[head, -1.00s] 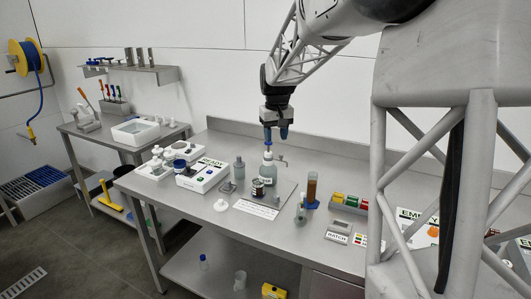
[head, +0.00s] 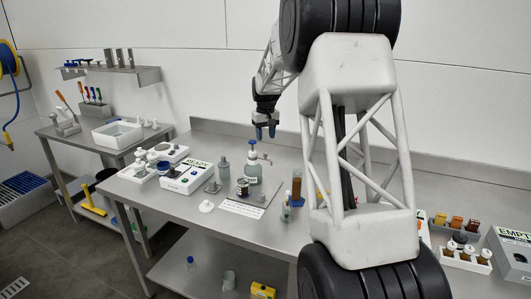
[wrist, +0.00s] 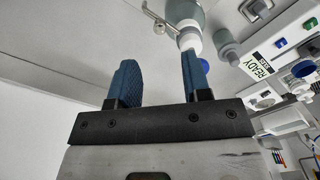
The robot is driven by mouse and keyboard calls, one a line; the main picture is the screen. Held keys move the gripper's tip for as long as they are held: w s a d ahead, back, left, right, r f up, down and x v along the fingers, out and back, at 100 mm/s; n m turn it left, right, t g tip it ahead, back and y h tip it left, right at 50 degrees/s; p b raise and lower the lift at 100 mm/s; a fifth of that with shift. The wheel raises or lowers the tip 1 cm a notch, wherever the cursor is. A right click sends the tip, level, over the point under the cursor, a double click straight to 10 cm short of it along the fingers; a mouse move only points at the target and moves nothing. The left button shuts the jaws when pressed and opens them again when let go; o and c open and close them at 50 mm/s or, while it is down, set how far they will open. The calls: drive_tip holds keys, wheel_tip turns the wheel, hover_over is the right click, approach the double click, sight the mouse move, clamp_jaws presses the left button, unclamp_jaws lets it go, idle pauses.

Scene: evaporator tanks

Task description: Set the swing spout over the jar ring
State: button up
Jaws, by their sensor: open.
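A tank bottle (head: 252,171) with a blue knob (head: 253,145) on top stands on a plate on the bench. A thin metal spout (head: 266,157) juts from its right side; it also shows in the wrist view (wrist: 152,13). A small dark labelled jar (head: 242,188) stands in front of the bottle; I cannot make out a ring there. My gripper (head: 265,134) is open and empty, pointing down, just right of and above the knob. In the wrist view its fingers (wrist: 160,82) are apart, and the right finger partly hides the knob (wrist: 205,66) and bottle neck (wrist: 189,38).
A white READY unit (head: 187,177) and a grey bottle (head: 224,172) stand to the left. A brown cylinder (head: 297,186) stands to the right. A white label card (head: 241,208) lies in front. My arm hides part of the bench's right side.

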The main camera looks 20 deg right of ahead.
drive_tip(key=shift+f, duration=0.15)
drive_tip(key=shift+f, duration=3.75)
clamp_jaws()
